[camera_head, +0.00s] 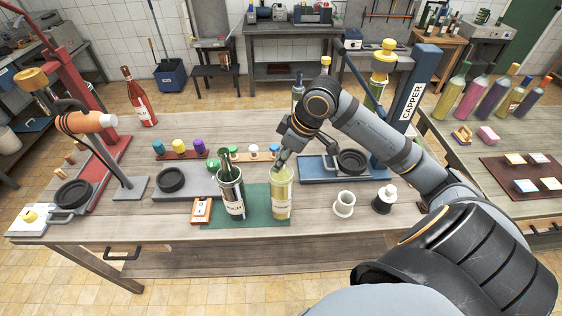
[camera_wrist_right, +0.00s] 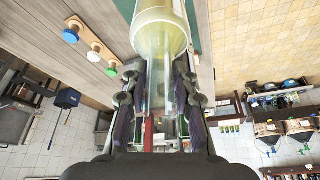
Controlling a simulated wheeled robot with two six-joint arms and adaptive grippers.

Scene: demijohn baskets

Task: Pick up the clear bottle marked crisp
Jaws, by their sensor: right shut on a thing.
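A clear bottle with pale yellow contents (camera_head: 281,196) is upright at the right part of a green mat (camera_head: 252,218). Its label is too small to read. In the right wrist view the bottle (camera_wrist_right: 161,38) runs down between both fingers of the right gripper (camera_wrist_right: 160,90). I cannot tell whether its base touches the mat. My left gripper is not in view.
A white cup (camera_head: 344,204) and a black-and-white piece (camera_head: 384,199) stand to the right. A blue capper stand (camera_head: 408,95) rises behind my right arm.

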